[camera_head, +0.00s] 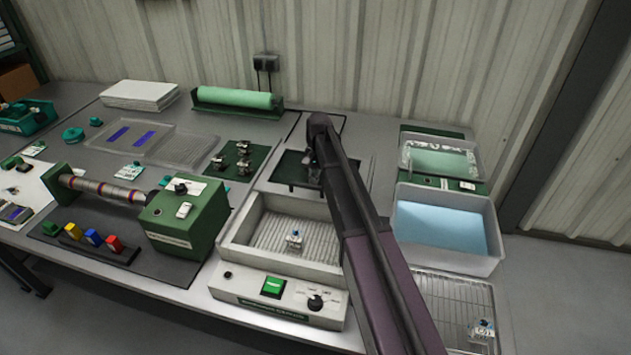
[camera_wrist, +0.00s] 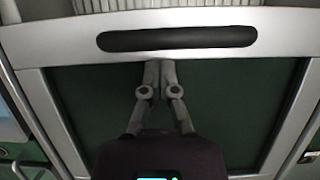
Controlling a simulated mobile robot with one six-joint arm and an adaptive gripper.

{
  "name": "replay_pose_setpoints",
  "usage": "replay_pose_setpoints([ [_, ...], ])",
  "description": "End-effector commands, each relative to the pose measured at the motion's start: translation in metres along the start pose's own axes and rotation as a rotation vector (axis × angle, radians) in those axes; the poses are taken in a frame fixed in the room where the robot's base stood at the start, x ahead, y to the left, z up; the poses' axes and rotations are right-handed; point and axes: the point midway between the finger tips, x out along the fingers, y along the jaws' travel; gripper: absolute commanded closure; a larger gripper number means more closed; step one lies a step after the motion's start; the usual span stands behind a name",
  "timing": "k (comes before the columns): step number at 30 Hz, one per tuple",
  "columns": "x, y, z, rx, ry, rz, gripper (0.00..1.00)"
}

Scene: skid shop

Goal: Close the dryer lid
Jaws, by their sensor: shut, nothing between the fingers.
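The dryer (camera_head: 280,298) is a pale box with a ribbed tray inside, a green button and a black knob on its front panel. Its lid (camera_head: 365,170), a light frame around a dark green panel, stands open at the back of the box, partly hidden by my arm. In the wrist view the lid frame (camera_wrist: 35,85) fills most of the picture, with a dark slot-like handle (camera_wrist: 178,38) across its top bar. My gripper (camera_wrist: 158,68) is shut and empty, over the green panel just below the handle bar. Whether it touches the lid is unclear.
A small white-and-blue item (camera_head: 294,240) sits in the dryer tray. A green winding machine (camera_head: 182,220) stands left. A clear bin (camera_head: 438,160), a bin of blue liquid (camera_head: 442,228) and a wire rack (camera_head: 450,300) are on the right. A green roll (camera_head: 238,98) lies at the back.

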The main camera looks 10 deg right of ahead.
Motion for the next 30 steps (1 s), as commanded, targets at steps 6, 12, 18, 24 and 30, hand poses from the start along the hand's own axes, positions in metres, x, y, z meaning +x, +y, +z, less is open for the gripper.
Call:
replay_pose_setpoints([
  [6, 0.015, 0.002, 0.036, -0.003, 0.0, 0.0, 1.0],
  [12, 0.034, 0.003, 0.086, -0.004, -0.002, 0.001, 1.0],
  [18, 0.056, 0.003, 0.14, -0.004, -0.002, 0.001, 1.0],
  [24, 0.073, 0.003, 0.183, -0.002, -0.002, 0.001, 1.0],
  [30, 0.082, 0.002, 0.205, 0.0, 0.0, 0.0, 1.0],
])
